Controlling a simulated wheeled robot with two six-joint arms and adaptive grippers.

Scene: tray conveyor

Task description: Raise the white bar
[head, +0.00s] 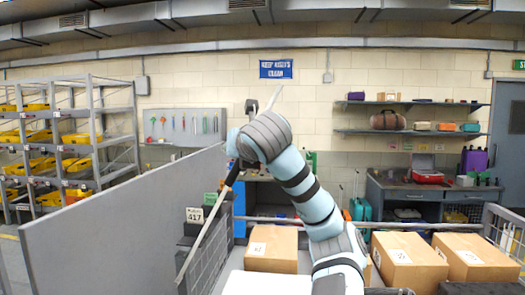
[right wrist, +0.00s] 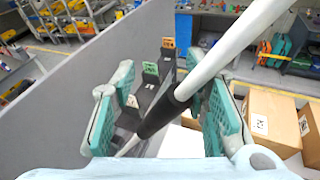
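The white bar (right wrist: 238,40) runs tilted across the right wrist view, from upper right to lower left, with a black sleeve (right wrist: 165,114) on its middle. In the head view the white bar (head: 208,228) slants behind my right arm; its upper tip shows above the wrist. My right gripper (right wrist: 163,105) is open, with teal pads spread wide on both sides of the black sleeve. The bar crosses in front of the right pad; I cannot tell whether it touches. My right gripper's fingers are hidden in the head view. My left gripper is not in view.
A tall grey panel (head: 120,220) stands on the left. Dark stepped blocks with number tags (right wrist: 150,75) lie beyond the fingers. Cardboard boxes (head: 273,248) stand beside and right of my arm. A workbench and shelves are farther back.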

